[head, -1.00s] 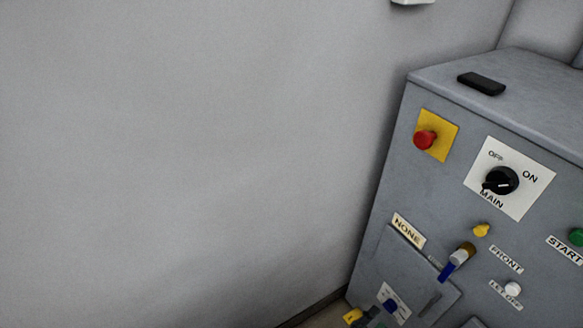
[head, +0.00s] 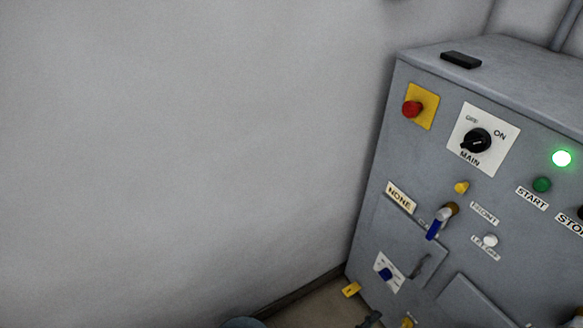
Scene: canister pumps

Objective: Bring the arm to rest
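Neither of my grippers nor my arms shows clearly in the head view. The grey control cabinet (head: 420,110) stands at the right, tilted in the picture. On its front are a red button on a yellow plate (head: 412,108), a black MAIN rotary switch (head: 476,141) with OFF and ON marks, and a green START button (head: 542,184). A bright green lamp (head: 562,158) glows above START. A small yellow light (head: 461,187) and a white button (head: 491,240) are nearby.
A black flat box (head: 461,60) lies on the cabinet top. A bare grey wall (head: 180,150) fills the left. A strip of floor (head: 315,308) shows at the bottom, with a yellow piece (head: 351,289) by the cabinet. A rounded grey-blue object (head: 243,323) is cut off at the bottom edge.

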